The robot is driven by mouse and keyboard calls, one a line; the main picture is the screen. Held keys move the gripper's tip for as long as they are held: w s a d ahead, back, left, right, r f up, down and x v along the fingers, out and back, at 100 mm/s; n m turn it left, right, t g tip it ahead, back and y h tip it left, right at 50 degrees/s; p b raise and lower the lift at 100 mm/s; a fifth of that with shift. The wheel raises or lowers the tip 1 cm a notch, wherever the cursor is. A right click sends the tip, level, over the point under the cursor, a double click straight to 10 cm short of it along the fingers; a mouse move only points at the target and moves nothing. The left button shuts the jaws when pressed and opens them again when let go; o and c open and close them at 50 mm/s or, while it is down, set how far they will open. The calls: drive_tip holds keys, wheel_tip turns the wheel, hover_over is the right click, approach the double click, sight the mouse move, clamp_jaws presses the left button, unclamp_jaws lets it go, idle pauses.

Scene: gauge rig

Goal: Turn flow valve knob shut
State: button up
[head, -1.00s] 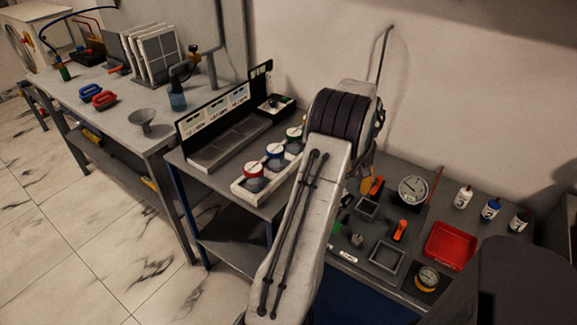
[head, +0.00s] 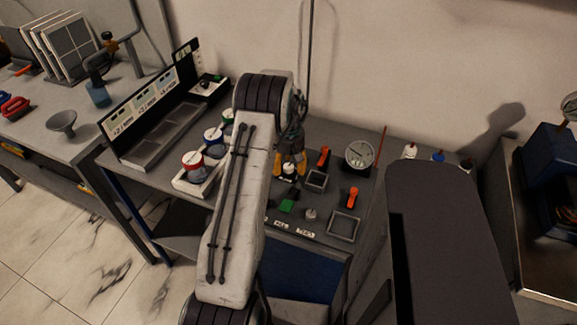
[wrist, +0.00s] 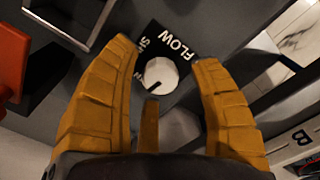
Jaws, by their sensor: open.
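The flow valve knob (wrist: 161,76) is a round white knob with a dark pointer mark on its lower left part. It sits on a black label plate (wrist: 176,40) reading FLOW, with more lettering on its left side partly covered by a finger. My gripper (wrist: 165,58) is open, its yellow fingers on either side of the knob in the wrist view. I cannot tell whether either finger touches the knob. In the head view my gripper (head: 289,160) points down at the bench, with a small white top between its fingers.
A rack of colored-lid jars (head: 194,161) stands left of my arm. Bottles stand along the wall.

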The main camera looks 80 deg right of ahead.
drive_tip(key=shift+f, duration=0.25)
clamp_jaws()
idle(0.6)
